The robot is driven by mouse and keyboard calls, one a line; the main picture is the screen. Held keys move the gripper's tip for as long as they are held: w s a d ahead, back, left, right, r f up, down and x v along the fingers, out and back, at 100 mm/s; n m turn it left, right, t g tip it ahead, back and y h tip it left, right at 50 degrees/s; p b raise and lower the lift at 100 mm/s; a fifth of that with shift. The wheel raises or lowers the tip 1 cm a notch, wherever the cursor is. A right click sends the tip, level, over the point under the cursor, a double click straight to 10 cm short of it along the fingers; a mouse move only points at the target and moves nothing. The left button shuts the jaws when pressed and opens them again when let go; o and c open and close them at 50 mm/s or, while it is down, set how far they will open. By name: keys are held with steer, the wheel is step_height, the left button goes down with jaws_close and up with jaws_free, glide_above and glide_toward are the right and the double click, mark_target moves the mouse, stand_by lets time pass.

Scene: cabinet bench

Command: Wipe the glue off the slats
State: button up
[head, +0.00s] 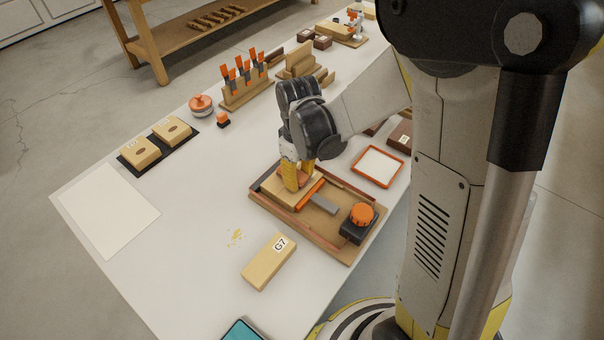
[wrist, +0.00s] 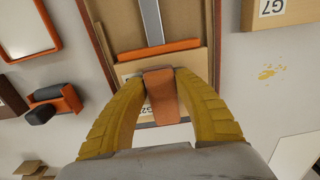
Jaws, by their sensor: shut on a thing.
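My gripper (head: 297,184), also in the wrist view (wrist: 162,85), is shut on a small orange-brown piece (wrist: 163,100), perhaps a pad or cloth. It is low over a pale slat (head: 275,190) in the wooden tray (head: 325,238). The slat's label (wrist: 133,78) is partly hidden by the fingers. I cannot tell whether the piece touches the slat. Another slat, marked G7 (head: 268,262), lies outside the tray; its end shows in the wrist view (wrist: 280,12). Yellowish glue-like spots (head: 236,237) lie on the table beside it.
An orange bar (head: 310,193) with a grey strip (head: 325,204) and an orange-capped dark object (head: 361,214) sit in the tray. An orange-rimmed tray (head: 378,167) is to its right. Two blocks (head: 172,131) lie on a black mat. A white sheet (head: 108,210) lies at left.

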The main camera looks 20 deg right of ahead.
mark_target(285, 197)
steer(key=shift+s+a, duration=0.55)
steer(key=shift+a, duration=0.25)
steer(key=shift+s+a, duration=0.5)
steer(key=shift+a, duration=0.3)
steer(key=shift+s+a, duration=0.55)
steer(key=shift+a, duration=0.25)
steer(key=shift+r, duration=0.15)
step_height(285, 197, up, 6)
steer(key=p, duration=0.4)
steer(key=shift+p, duration=0.3)
